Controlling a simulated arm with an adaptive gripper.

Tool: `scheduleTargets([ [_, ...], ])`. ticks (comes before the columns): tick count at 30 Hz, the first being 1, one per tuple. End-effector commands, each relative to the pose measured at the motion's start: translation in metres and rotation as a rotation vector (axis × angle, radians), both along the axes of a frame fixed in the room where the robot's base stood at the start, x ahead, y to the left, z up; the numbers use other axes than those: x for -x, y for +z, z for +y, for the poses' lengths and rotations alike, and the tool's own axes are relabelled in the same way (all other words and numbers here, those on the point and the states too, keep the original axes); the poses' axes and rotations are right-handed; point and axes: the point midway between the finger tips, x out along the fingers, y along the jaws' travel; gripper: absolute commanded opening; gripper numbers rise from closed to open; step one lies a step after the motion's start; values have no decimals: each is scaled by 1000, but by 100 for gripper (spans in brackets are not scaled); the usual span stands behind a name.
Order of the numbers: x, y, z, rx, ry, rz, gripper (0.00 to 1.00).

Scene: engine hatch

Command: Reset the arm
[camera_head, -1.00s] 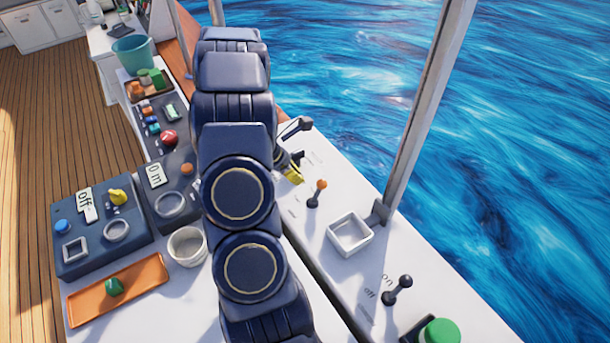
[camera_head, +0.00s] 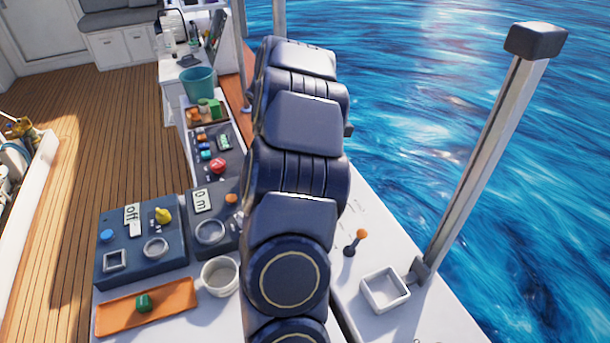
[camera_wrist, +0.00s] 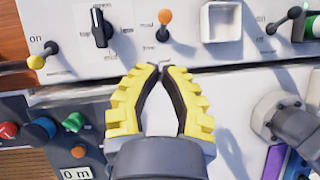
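My gripper (camera_wrist: 163,69) shows in the wrist view with two yellow, ridged fingers. Its tips are drawn together, with nothing visible held between them. It hangs over the gap beside the white control panel (camera_wrist: 75,65). In the head view my dark blue arm stands upright across the middle and hides the gripper.
The panel has a yellow-knobbed lever (camera_wrist: 36,62), a black switch (camera_wrist: 98,27), an orange-tipped lever (camera_head: 356,241) and a white square tray (camera_head: 402,299). A post (camera_head: 490,150) rises right.

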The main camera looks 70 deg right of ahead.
Motion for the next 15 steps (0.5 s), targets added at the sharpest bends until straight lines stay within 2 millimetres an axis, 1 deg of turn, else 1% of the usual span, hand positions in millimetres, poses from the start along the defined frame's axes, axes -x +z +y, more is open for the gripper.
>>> scheduleTargets([
  [8,0,0,0,1,0,-1,0],
  [10,-6,3,5,5,-2,-9,0],
  [11,-10,6,10,6,-4,-16,0],
  [13,-27,16,27,17,-14,-47,0],
  [14,-36,22,38,23,-21,-66,0],
  [15,-49,30,56,28,-36,-92,0],
])
